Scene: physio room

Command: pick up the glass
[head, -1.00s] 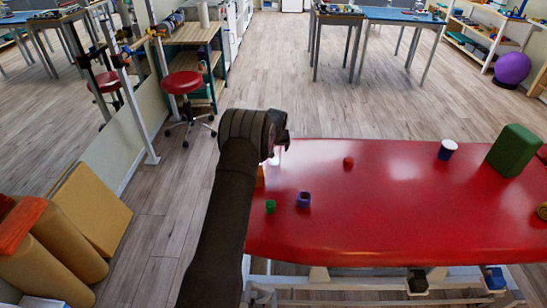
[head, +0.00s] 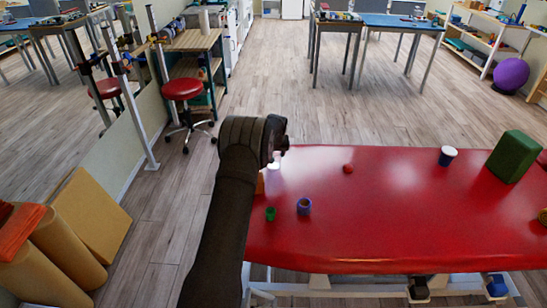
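My gripper (head: 281,146) is at the left end of the red treatment table, pointing away from the camera. My dark arm and wrist hide most of it, so its opening does not show. A small pale, shiny thing (head: 275,161) shows just below it at the table's left edge; it may be the glass, but I cannot tell, nor whether the gripper touches it.
On the red table (head: 390,220) are a small green cup (head: 270,214), a purple-blue ring-like cup (head: 304,206), a red ball (head: 348,169) and a green block (head: 513,157). An orange thing (head: 260,183) is partly behind my arm. The table's middle is clear.

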